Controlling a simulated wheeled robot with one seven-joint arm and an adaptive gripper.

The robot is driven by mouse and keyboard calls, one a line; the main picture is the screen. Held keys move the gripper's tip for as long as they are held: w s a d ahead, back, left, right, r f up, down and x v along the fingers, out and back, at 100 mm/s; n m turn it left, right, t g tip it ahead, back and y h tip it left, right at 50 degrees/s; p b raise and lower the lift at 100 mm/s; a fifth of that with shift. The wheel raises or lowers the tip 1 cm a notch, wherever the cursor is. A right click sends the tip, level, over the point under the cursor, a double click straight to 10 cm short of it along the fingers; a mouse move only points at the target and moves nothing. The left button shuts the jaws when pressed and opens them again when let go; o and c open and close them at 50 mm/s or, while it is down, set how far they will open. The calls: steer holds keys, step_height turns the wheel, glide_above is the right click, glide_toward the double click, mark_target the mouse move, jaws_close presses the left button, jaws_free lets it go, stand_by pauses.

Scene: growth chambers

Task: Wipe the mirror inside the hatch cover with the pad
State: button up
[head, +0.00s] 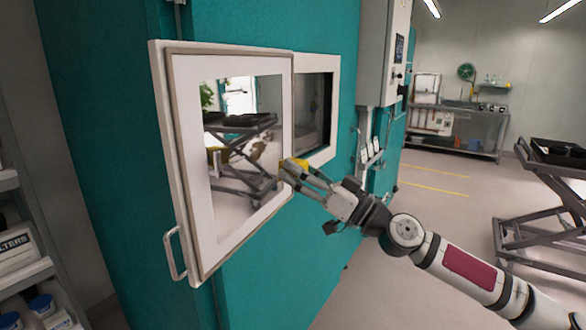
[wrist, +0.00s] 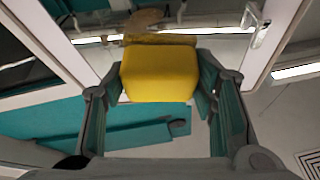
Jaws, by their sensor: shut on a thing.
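The hatch cover (head: 181,150) stands swung open on the teal chamber, with its white-framed mirror (head: 235,190) facing me. My gripper (head: 300,172) is at the right edge of the mirror, by the cover's hinge side. It is shut on the yellow pad (head: 301,163), which also shows between the fingers in the wrist view (wrist: 160,75). In the wrist view the pad's far end lies close to the mirror (wrist: 205,25), where a blurred yellowish reflection shows. I cannot tell whether the pad touches the glass.
The hatch opening (head: 312,108) is behind the cover, to the right. A handle (head: 174,253) is at the cover's lower left. A shelf with boxes (head: 20,255) stands at the left. A lift cart (head: 545,190) stands at the right, with open floor between.

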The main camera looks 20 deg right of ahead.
steer(key=shift+w+a+b, duration=0.55)
steer(key=shift+w+a, duration=1.8)
steer(key=shift+w, duration=0.2)
steer(key=shift+w+a, duration=0.55)
steer(key=shift+w, duration=0.05)
steer(key=shift+w, duration=0.1)
steer(key=shift+w+d+b, duration=1.25)
steer(key=shift+w+d, duration=0.05)
steer(key=shift+d, duration=0.15)
